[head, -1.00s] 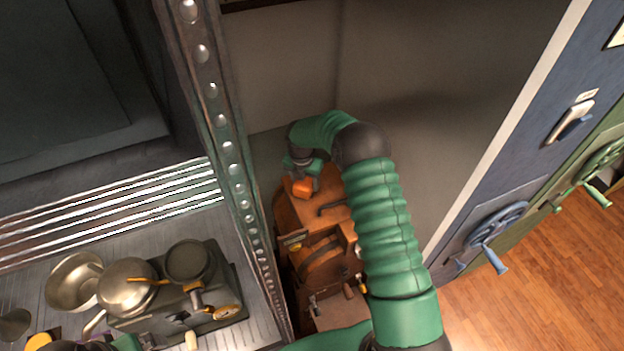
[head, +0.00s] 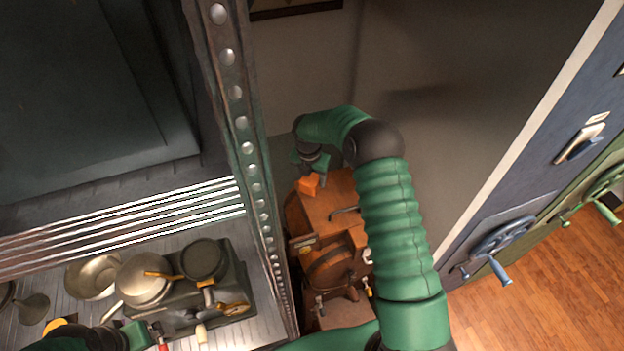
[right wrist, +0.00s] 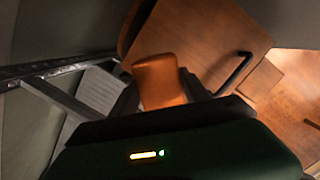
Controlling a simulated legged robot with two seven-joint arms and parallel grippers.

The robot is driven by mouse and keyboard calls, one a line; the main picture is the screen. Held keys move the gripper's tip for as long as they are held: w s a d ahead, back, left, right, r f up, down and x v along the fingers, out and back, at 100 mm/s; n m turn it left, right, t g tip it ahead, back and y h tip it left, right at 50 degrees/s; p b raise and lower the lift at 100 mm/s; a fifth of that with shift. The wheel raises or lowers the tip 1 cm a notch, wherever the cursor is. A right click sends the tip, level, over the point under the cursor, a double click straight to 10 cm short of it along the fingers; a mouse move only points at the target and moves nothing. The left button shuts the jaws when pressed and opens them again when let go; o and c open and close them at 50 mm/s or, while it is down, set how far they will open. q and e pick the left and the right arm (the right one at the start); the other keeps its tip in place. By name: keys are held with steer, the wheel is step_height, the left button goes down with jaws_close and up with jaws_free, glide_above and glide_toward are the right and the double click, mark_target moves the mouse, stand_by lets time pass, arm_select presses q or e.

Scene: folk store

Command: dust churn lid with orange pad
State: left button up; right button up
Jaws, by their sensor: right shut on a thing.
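The wooden churn (head: 330,262) stands in the gap between the metal shelf post and the grey wall. Its flat brown lid (head: 332,205) has a dark bent handle (head: 345,211). My right gripper (head: 312,178) is shut on the orange pad (head: 307,186) above the left part of the lid. In the right wrist view the orange pad (right wrist: 160,80) sits between the fingers, over the lid (right wrist: 205,40); I cannot tell if it touches. My left gripper (head: 150,335) is partly in view at the bottom left, near the shelf; its jaws are unclear.
A perforated metal post (head: 240,120) stands close left of the churn. The shelf at left holds metal pans (head: 143,280) and a dark burner unit (head: 235,290). Blue and green cabinets with wheel handles (head: 503,235) stand at right. Wooden floor (head: 530,310) is clear.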

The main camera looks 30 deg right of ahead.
steer(key=shift+r, duration=0.2)
steer(key=shift+r, duration=0.1)
step_height(320, 180, up, 3)
steer(key=shift+p, duration=1.15)
